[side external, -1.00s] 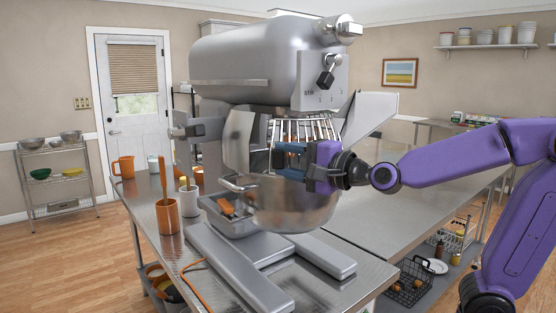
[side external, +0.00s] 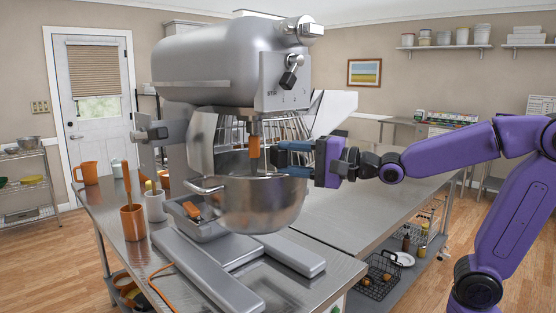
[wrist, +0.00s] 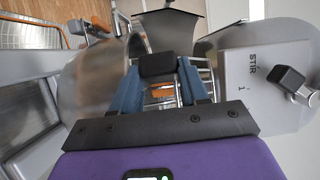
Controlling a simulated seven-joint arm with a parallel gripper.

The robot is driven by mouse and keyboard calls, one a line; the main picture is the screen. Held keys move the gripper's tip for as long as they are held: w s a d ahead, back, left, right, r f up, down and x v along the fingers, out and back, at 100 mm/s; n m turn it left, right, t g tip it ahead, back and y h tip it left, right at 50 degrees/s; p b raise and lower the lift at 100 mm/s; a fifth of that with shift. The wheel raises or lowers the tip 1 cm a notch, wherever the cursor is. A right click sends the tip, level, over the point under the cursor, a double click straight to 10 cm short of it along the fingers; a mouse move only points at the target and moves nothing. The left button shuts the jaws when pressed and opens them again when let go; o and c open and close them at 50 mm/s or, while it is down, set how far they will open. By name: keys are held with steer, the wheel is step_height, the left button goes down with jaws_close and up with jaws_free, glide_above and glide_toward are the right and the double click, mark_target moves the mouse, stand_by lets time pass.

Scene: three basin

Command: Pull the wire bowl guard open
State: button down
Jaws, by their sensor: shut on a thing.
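The wire bowl guard (side external: 288,128) hangs under the mixer head, with thin vertical bars on its right side and a gap at the front. My gripper (side external: 284,155) is at the guard's right front, above the bowl rim. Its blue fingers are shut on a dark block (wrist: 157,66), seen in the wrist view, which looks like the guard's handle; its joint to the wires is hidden. The steel mixing bowl (side external: 262,207) sits below. An orange-handled part (side external: 254,147) shows in the gap, under the mixer head.
The steel mixer (side external: 215,65) stands on the metal table (side external: 340,215). Solid panels flank the guard at left (side external: 203,140) and right (side external: 335,108). The table's right part is clear.

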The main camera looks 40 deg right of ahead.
steer(key=shift+h, duration=0.3)
steer(key=d, duration=0.5)
steer(key=shift+s+d, duration=0.25)
steer(key=shift+d, duration=0.05)
steer(key=n+g+y, duration=0.6)
steer(key=y, duration=0.2)
glide_toward(293, 152)
steer(key=w+d, duration=0.7)
steer(key=w, duration=0.1)
steer(key=shift+w+d+r+n+g+y, duration=0.1)
steer(key=shift+w+d+n+g+y, duration=0.4)
steer(key=shift+w+d+n+g, duration=0.4)
steer(key=shift+s, duration=0.1)
steer(key=c, duration=0.6)
jaws_free()
steer(key=shift+o, duration=0.2)
steer(key=shift+d, duration=0.15)
